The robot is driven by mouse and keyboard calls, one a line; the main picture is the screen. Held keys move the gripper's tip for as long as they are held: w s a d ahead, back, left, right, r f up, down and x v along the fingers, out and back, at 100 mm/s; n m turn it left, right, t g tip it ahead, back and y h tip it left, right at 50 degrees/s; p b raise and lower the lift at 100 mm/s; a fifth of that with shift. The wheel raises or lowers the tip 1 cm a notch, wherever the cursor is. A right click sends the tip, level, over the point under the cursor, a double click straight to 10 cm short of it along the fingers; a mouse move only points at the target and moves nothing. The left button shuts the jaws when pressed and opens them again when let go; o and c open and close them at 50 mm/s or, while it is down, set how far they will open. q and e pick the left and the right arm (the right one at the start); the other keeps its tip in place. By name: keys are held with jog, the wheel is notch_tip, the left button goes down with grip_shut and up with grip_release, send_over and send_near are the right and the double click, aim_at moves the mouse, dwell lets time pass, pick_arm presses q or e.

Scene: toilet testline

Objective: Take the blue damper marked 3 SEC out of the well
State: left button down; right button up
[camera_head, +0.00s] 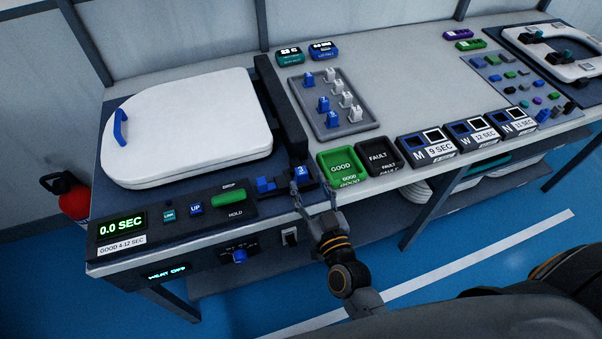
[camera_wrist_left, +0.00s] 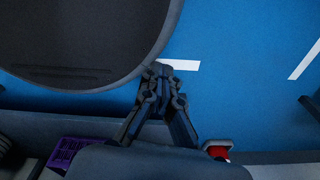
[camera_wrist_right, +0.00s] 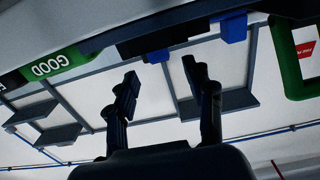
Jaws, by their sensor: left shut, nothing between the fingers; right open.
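The blue damper marked 3 (camera_head: 301,171) sits in a dark well at the front right corner of the toilet-seat bench. Only its "3" is readable, and its lower part is hidden. My right gripper (camera_head: 315,194) is open and empty, with its fingers spread just in front of the damper, not closed on it. In the right wrist view, a small blue part that looks like the damper (camera_wrist_right: 156,56) shows beyond the gap between the open fingertips (camera_wrist_right: 160,72). My left gripper (camera_wrist_left: 165,72) is shut and empty, away from the bench, and is outside the head view.
Another blue block (camera_head: 265,184) lies left of the well. A dark upright bar (camera_head: 282,110) stands behind it. The green GOOD tray (camera_head: 341,163) and black FAULT tray (camera_head: 378,156) are close on the right. A grey tray (camera_head: 362,126) holds several blue and white dampers.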

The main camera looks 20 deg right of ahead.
aim_at(303, 175)
jog(key=w, duration=0.3)
jog(key=w+p, duration=0.1)
jog(key=w, duration=0.2)
jog(key=shift+a+f, duration=0.15)
jog(key=shift+f, duration=0.05)
jog(key=shift+s, duration=0.1)
grip_shut()
